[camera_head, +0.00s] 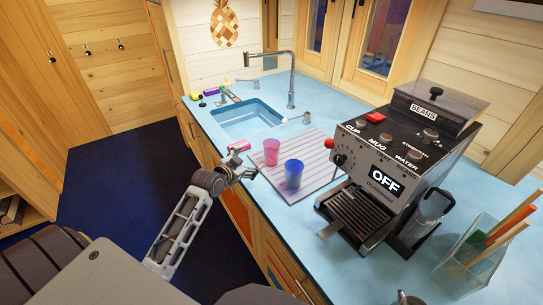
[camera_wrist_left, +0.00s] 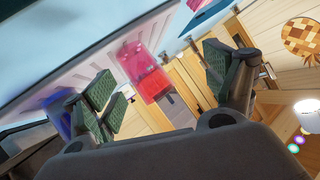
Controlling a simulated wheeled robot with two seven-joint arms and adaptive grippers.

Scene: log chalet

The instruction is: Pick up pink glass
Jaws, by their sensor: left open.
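The pink glass (camera_head: 271,152) stands upright on the ribbed drying mat (camera_head: 313,160) beside the sink. My left gripper (camera_head: 250,168) is open just left of the pink glass, close to the counter edge. In the left wrist view, the pink glass (camera_wrist_left: 138,62) shows beyond the space between the two green-padded fingers of my left gripper (camera_wrist_left: 157,74). Nothing is held. A blue glass (camera_head: 293,174) stands on the mat, near and to the right of the pink one; it also shows in the left wrist view (camera_wrist_left: 57,118), partly hidden by a finger. My right gripper is out of view.
The sink (camera_head: 245,118) and tap (camera_head: 291,80) lie behind the mat.

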